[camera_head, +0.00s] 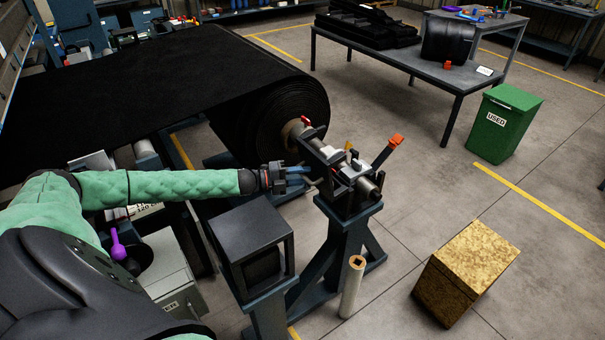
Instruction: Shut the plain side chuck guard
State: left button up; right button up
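A chuck assembly (350,168) with pale metal blocks sits on top of a dark blue stand (346,235), at the end of the shaft of a large black roll (290,118). An orange-tipped lever (388,150) sticks up from its right side, and a red tab (305,121) stands near the roll core. I cannot tell clearly which part is the guard or how far it is open. My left gripper (303,177) reaches in from the left, just left of the chuck, with its fingers seemingly apart and nothing visible between them. My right gripper is not in view.
A dark box-shaped housing (250,225) stands below my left forearm. A pale tube (352,287) stands upright in front of the stand. A tan box (478,255) and a green bin (505,118) stand on the floor to the right. A grey table (400,62) is behind.

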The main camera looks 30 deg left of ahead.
pick_arm(q)
jog(key=shift+d, duration=0.15)
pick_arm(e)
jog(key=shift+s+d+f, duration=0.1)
pick_arm(q)
grip_shut()
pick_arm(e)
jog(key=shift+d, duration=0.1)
pick_arm(q)
jog(key=shift+w+r, duration=0.15)
jog(key=shift+r, duration=0.1)
jog(key=shift+w+r, duration=0.1)
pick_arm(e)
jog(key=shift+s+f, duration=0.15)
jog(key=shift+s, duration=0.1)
